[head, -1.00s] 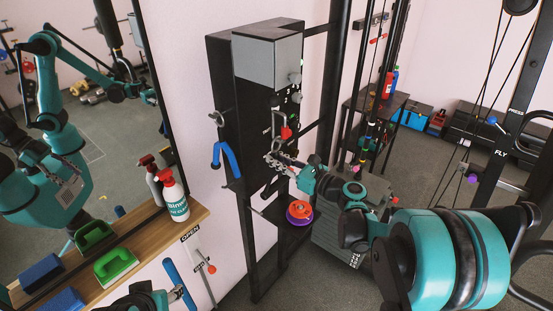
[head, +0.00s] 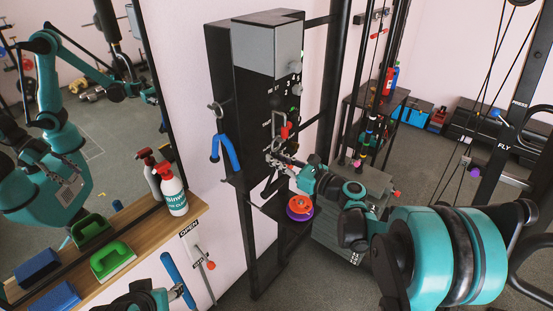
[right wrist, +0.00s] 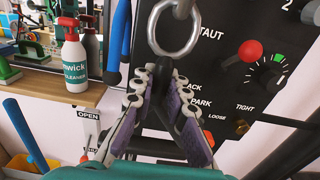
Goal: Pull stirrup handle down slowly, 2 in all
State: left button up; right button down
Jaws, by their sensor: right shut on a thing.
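The stirrup handle shows in the right wrist view as a dark bar (right wrist: 163,78) between my fingertips, just below a metal ring (right wrist: 176,38). My right gripper (right wrist: 165,82) is shut on it, and the fingers cover most of it. In the head view my right gripper (head: 273,160) is in front of the lower face of a tall black cabinet (head: 252,90). A teal part of my left arm (head: 143,298) shows at the bottom edge of the head view; its fingers cannot be made out.
A red knob (right wrist: 249,52) and a dial (right wrist: 265,77) are on the panel right of the ring. Cables and a rack stand right.

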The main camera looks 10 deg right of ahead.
aim_at(277, 182)
jog(key=shift+f+b, duration=0.6)
jog(key=shift+f, duration=0.45)
jog(key=shift+f+b, duration=1)
jog(key=shift+f, duration=0.15)
jog(key=shift+f+b, duration=1)
jog(key=shift+f, duration=0.25)
